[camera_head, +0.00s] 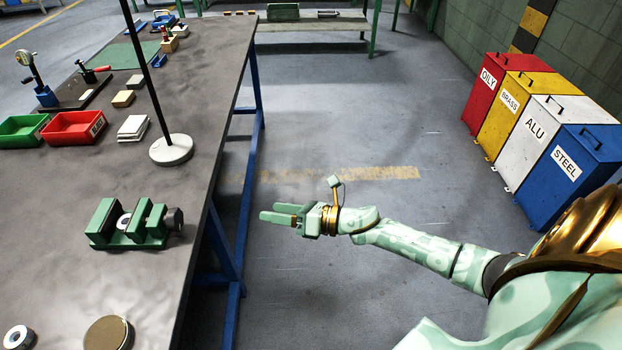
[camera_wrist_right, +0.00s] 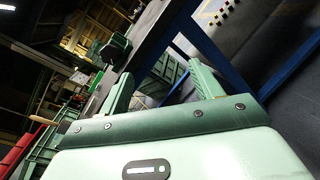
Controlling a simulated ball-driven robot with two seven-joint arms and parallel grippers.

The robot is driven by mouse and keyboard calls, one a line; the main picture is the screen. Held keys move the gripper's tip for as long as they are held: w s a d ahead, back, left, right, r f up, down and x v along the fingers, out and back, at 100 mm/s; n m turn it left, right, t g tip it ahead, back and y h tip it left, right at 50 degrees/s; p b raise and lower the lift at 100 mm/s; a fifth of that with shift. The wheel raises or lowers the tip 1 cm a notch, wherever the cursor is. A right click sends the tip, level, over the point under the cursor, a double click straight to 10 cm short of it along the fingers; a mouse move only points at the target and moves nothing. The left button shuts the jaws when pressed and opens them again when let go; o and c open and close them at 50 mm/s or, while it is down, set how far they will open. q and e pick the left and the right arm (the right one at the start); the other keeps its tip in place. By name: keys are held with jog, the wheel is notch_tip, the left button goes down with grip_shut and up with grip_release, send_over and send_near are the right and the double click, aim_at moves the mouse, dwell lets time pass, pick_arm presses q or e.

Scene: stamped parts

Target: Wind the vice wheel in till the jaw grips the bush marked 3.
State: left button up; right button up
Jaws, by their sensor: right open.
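The green vice (camera_head: 104,238) stands on the grey bench near its right edge. A pale ring-shaped bush (camera_head: 124,221) sits between its jaws; its mark is too small to read, and I cannot tell whether the jaw touches it. The dark vice wheel (camera_head: 174,219) is at the vice's right end. My right gripper (camera_head: 268,212) is open and empty, beyond the bench edge, to the right of the wheel and apart from it. In the right wrist view both fingers of my gripper (camera_wrist_right: 164,82) show spread, with a dark knob-like shape beyond them. My left gripper is out of view.
A lamp stand's round base (camera_head: 171,150) is behind the vice. A red tray (camera_head: 73,127), green tray (camera_head: 22,130) and white stack (camera_head: 133,128) lie farther back. A ring (camera_head: 18,337) and round disc (camera_head: 108,333) lie in front.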

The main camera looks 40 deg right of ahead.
jog(key=s+d+f+m+h, duration=0.2)
jog(key=f+m, duration=0.2)
jog(key=f, duration=0.2)
jog(key=s+d+f+m+h, duration=0.2)
jog(key=d+f+m+h, duration=0.1)
jog(key=f+m, duration=0.2)
jog(key=shift+s+d+f+m, duration=0.15)
jog(key=shift+d+f+m, duration=0.2)
jog(key=shift+f, duration=0.55)
